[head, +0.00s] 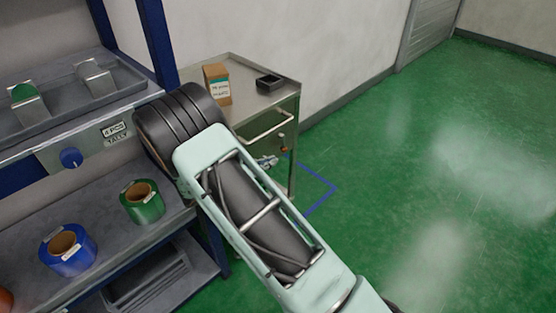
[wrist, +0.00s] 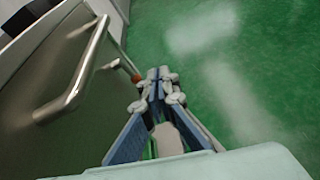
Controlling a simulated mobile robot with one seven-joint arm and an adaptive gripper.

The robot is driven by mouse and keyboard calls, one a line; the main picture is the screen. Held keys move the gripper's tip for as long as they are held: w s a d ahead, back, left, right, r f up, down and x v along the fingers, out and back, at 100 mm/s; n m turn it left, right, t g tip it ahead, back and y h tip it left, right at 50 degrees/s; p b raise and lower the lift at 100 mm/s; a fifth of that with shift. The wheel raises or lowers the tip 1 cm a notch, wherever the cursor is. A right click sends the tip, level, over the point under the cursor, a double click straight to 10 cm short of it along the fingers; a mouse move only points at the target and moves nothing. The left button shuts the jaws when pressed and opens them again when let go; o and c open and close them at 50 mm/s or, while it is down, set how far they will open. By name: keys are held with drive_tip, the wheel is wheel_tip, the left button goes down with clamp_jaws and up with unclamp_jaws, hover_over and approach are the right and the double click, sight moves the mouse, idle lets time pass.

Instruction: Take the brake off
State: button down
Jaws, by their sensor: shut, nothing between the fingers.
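The steel cart (head: 285,103) stands by the wall, with a bar handle (head: 268,128) on its near end. In the wrist view its panel (wrist: 60,125) and handle (wrist: 78,80) fill the left. A small reddish part (head: 282,136) sits at the cart's right edge below the handle; a red part also shows in the wrist view (wrist: 135,76), just left of my fingertips. I cannot tell if this is the brake. My gripper (wrist: 160,76) is shut and empty, pointing down beside the cart. In the head view only a bit of it (head: 267,161) shows past my arm.
A box (head: 217,84) and a black tray (head: 269,82) are on the cart top. Blue floor tape (head: 322,199) runs by the cart. At left, a bench holds a blue roll (head: 68,254) and a green roll (head: 141,204). Green floor (head: 430,170) is free at right.

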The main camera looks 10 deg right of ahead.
drive_tip(key=w+a+f+n+t+y+b, duration=0.1)
drive_tip(key=w+a+f+n+t, duration=0.1)
drive_tip(key=a+f+n+t, duration=0.1)
wheel_tip(320, 180, down, 2)
drive_tip(key=shift+w+a+f+n+b, duration=0.15)
drive_tip(key=shift+a+f+n+b, duration=0.25)
drive_tip(key=shift+a, duration=0.55)
drive_tip(key=shift+r, duration=0.15)
drive_tip(key=b, duration=0.3)
approach(282, 150)
drive_tip(key=x, duration=0.5)
drive_tip(key=shift+x, duration=0.9)
